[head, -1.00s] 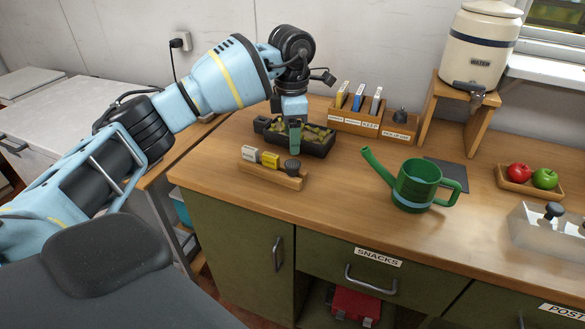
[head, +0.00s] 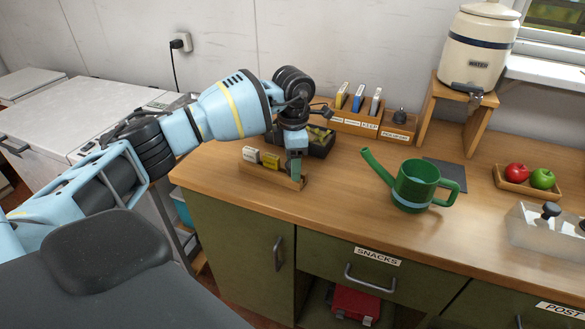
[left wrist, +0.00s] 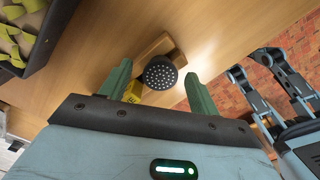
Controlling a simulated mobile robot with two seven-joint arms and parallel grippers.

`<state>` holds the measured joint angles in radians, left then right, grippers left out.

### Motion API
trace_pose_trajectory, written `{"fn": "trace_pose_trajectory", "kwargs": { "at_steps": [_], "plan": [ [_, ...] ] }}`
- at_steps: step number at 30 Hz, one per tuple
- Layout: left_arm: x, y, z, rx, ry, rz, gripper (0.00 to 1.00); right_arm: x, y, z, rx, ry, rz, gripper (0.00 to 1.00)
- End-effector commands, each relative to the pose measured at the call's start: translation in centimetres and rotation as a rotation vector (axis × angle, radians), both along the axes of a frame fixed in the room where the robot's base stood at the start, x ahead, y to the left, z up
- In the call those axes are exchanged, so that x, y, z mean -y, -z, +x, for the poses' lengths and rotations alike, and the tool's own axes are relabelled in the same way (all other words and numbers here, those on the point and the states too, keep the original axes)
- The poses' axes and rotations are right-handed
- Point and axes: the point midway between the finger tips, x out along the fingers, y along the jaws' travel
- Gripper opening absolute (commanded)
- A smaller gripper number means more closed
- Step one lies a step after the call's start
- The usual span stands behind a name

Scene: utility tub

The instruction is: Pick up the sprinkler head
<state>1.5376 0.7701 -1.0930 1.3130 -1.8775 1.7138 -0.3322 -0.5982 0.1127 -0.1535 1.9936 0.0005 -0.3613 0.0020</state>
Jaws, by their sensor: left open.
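The sprinkler head (left wrist: 160,73) is a dark round disc with pale dots, seen in the left wrist view at the end of a small wooden rack (left wrist: 150,48). My left gripper (left wrist: 157,70) is open, with its green fingers either side of the sprinkler head in that view. I cannot tell whether they touch it. In the head view my left gripper (head: 295,170) points down at the right end of the rack (head: 262,174) and hides the sprinkler head. A green watering can (head: 415,188) stands to the right. My right gripper is not in view.
A black tray (head: 318,148) sits just behind the gripper. Yellow and white blocks (head: 262,158) share the rack. A labelled organizer (head: 355,125), a crock (head: 480,50) on a stand, and a fruit tray (head: 515,187) stand farther off. The counter between rack and watering can is clear.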

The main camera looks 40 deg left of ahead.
Motion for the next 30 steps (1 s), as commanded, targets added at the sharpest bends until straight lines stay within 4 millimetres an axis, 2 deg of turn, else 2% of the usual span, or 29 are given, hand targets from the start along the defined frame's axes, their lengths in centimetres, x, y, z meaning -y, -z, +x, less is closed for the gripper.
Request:
{"fn": "trace_pose_trajectory", "kwargs": {
  "at_steps": [8, 11, 19, 30],
  "plan": [
    [0.0, 0.5, 0.0, 0.000, 0.000, 0.000, 0.62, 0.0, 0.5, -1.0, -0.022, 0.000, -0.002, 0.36],
    [0.0, 0.5, 0.0, 0.000, 0.000, 0.000, 0.51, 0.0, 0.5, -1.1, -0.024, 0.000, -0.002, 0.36],
    [0.0, 0.4, 0.0, 0.000, 0.000, 0.000, 0.16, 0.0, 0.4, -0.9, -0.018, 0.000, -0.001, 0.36],
    [0.0, 0.0, 0.0, 0.001, 0.000, -0.001, 0.15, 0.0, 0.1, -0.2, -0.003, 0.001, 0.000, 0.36]
  ]
}}
